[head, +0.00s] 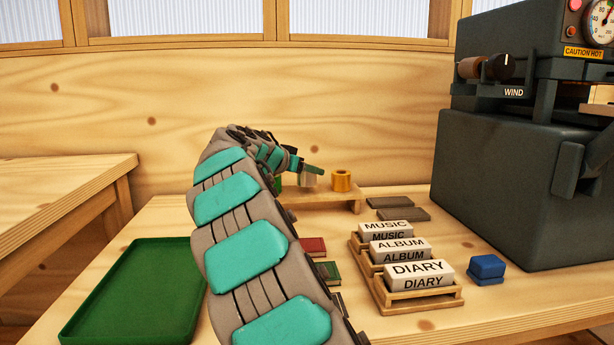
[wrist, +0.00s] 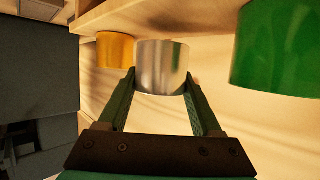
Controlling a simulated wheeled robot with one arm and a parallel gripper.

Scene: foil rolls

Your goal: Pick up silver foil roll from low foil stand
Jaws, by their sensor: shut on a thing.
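The silver foil roll (wrist: 162,60) sits between the two green fingers of my gripper (wrist: 160,76) in the wrist view, with a finger against each side. In the head view, the silver roll (head: 307,180) shows small and partly covered by my gripper (head: 312,170), above or on the low wooden foil stand (head: 330,199). I cannot tell whether the roll touches the stand. A gold roll (head: 341,181) stands on the stand just right of it. A green roll (wrist: 278,45) is on the other side, mostly hidden by my arm in the head view.
A wooden rack (head: 430,300) with white label blocks stands right of my arm, near a blue block (head: 487,268). A dark machine (head: 520,180) fills the right. A green tray (head: 135,295) lies empty at the left. Small red and green blocks lie beside my arm.

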